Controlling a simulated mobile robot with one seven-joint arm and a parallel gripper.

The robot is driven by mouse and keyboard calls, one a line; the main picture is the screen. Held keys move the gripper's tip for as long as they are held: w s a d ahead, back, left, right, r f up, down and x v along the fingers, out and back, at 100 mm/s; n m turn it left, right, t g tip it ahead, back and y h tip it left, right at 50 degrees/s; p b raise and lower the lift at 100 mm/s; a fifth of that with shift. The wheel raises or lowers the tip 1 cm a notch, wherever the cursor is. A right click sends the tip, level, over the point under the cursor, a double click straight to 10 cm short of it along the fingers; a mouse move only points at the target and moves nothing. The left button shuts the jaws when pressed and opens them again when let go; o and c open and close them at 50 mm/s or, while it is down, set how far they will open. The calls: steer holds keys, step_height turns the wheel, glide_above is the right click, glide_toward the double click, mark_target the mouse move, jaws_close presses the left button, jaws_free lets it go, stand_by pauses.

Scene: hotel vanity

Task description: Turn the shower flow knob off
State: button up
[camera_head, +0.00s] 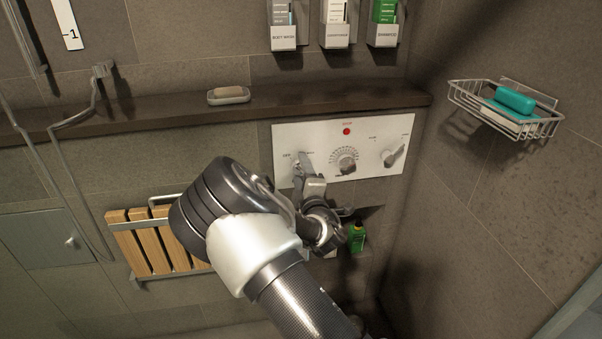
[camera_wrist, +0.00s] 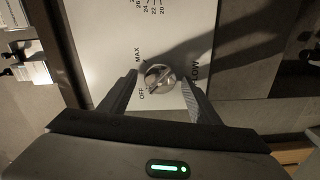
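The white control panel (camera_head: 372,130) is on the back wall, with the flow knob at its left end. In the wrist view the flow knob (camera_wrist: 160,78) is round and metallic, with OFF, MAX and FLOW printed around it. Its ridge runs from lower left, near OFF, to upper right; I cannot tell which end is the pointer. My gripper (camera_wrist: 159,92) is open, with one finger on each side of the knob and visible gaps between. In the head view my gripper (camera_head: 304,170) is at the panel's left end and mostly hides the knob.
A numbered dial (camera_head: 345,160) and another knob (camera_head: 391,156) sit to the right on the panel, below a red button (camera_head: 347,131). A dark ledge (camera_head: 330,98) runs above. A green bottle (camera_head: 357,237) stands below. A wooden slatted seat (camera_head: 150,243) is at left.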

steer(key=p+v, duration=0.1)
steer(key=v, duration=1.6)
steer(key=shift+s+p, duration=0.2)
steer(key=shift+p, duration=0.15)
steer(key=shift+r, duration=0.1)
